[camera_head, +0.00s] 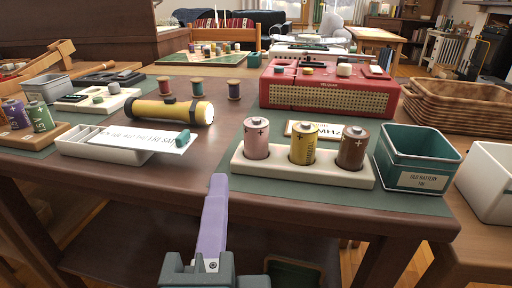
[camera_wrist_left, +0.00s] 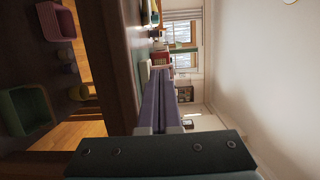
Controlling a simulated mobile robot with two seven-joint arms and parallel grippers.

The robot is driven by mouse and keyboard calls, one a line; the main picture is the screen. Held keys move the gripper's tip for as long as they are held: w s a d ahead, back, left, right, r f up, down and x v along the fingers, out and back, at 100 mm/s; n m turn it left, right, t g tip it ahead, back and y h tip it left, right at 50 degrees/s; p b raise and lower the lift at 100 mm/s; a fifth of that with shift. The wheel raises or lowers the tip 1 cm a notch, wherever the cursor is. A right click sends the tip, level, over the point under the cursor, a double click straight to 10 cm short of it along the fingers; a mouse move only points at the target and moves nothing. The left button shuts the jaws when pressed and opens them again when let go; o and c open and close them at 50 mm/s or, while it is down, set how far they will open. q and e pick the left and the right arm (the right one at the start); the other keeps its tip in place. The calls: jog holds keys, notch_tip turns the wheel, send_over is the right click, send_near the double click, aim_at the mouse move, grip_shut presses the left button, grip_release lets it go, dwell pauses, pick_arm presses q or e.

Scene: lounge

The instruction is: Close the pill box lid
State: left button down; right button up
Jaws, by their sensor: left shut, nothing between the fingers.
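The pill box (camera_head: 100,151) is a white tray with compartments on the left front of the table. Its white lid (camera_head: 145,137), printed with dark letters, stands open, angled over the box's right part and reaching past its right end. A small teal tab (camera_head: 183,139) sits at the lid's right end. My left gripper (camera_head: 218,182) has lilac fingers pressed together and is empty. It is at the table's front edge, right of the lid and apart from it. The fingers also show in the left wrist view (camera_wrist_left: 160,85), where I cannot make out the pill box. My right gripper is not in view.
A battery holder (camera_head: 220,166) with three batteries stands right of my gripper, beside a teal bin (camera_head: 414,151). A yellow flashlight (camera_head: 150,110) lies behind the lid. A red radio (camera_head: 325,92) stands farther back. Bare tabletop lies between lid and holder.

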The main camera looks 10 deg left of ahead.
aim_at(166, 151)
pick_arm(q)
jog(key=x, duration=0.9)
jog(key=shift+b, duration=0.3)
jog(key=a, duration=0.2)
jog(key=shift+s+a+p, duration=0.15)
jog(key=shift+a+p, duration=0.2)
jog(key=shift+a, duration=0.6)
jog(key=shift+a, duration=0.15)
jog(key=a, duration=0.3)
jog(key=shift+a, duration=0.4)
jog(key=shift+d, duration=0.1)
